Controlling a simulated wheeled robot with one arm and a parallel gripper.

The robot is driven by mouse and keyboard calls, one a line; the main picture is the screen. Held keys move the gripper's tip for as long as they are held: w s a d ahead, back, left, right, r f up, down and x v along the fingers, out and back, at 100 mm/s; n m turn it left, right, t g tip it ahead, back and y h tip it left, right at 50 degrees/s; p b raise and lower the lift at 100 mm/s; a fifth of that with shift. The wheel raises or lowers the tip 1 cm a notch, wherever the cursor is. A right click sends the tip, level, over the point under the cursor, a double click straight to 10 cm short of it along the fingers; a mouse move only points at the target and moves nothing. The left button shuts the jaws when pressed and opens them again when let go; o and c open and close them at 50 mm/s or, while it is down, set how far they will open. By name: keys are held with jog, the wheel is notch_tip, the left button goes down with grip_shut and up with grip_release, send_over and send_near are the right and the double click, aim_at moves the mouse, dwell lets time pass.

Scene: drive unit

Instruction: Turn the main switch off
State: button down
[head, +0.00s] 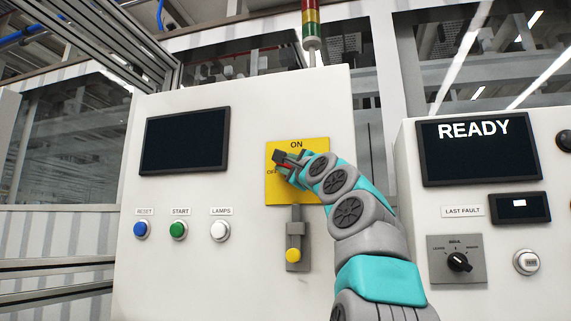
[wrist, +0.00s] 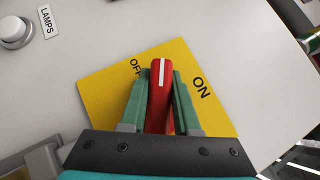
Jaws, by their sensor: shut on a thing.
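The main switch is a red handle (wrist: 160,85) with a white stripe, on a yellow plate (head: 283,195) marked ON at the top and OFF at the left. In the wrist view the yellow plate (wrist: 100,95) lies behind the handle, and the stripe points between the OFF and ON labels, closer to OFF. My gripper (wrist: 161,78) is shut on the red handle, one green finger on each side. In the head view my gripper (head: 287,163) is at the plate and hides most of the handle. The handle's pivot is hidden by my gripper.
Below the plate is a lever with a yellow knob (head: 293,256). To the left are blue (head: 140,230), green (head: 178,230) and white (head: 219,231) buttons under a dark screen (head: 185,141). A cabinet with a READY screen (head: 478,150) stands to the right of my arm.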

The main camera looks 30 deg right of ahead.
aim_at(289, 165)
dwell(0.3)
jog(key=c, duration=0.6)
grip_release()
jog(key=shift+c, duration=0.2)
jog(key=shift+b+v, duration=1.25)
jog(key=shift+v, duration=2.65)
